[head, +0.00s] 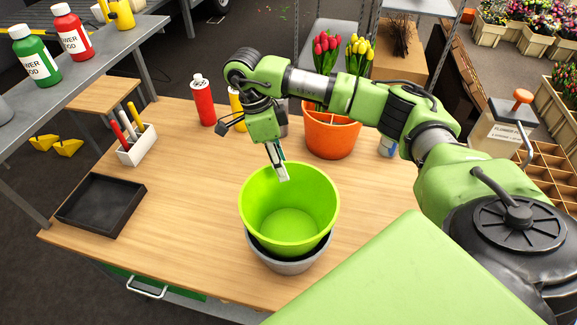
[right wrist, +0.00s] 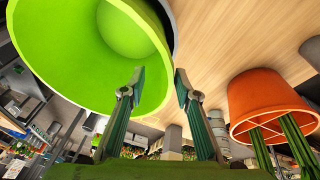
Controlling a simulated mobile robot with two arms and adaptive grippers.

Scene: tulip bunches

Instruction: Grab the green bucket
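The bright green bucket (head: 290,215) stands upright, nested in a grey pot (head: 288,262) on the wooden table, and is empty. It fills the upper left of the right wrist view (right wrist: 85,50). My right gripper (head: 279,172) is at the bucket's far rim and points down. In the right wrist view its two fingers (right wrist: 160,80) are apart. One finger overlaps the bucket's inside and the other lies just past the rim. I cannot tell whether either touches the wall. My left gripper is not in view.
An orange pot with red and yellow tulips (head: 331,132) stands right of my right gripper. A red bottle (head: 202,100) stands behind. A black tray (head: 102,205) and a white tool holder (head: 137,146) are at the left. Bare tabletop lies left of the bucket.

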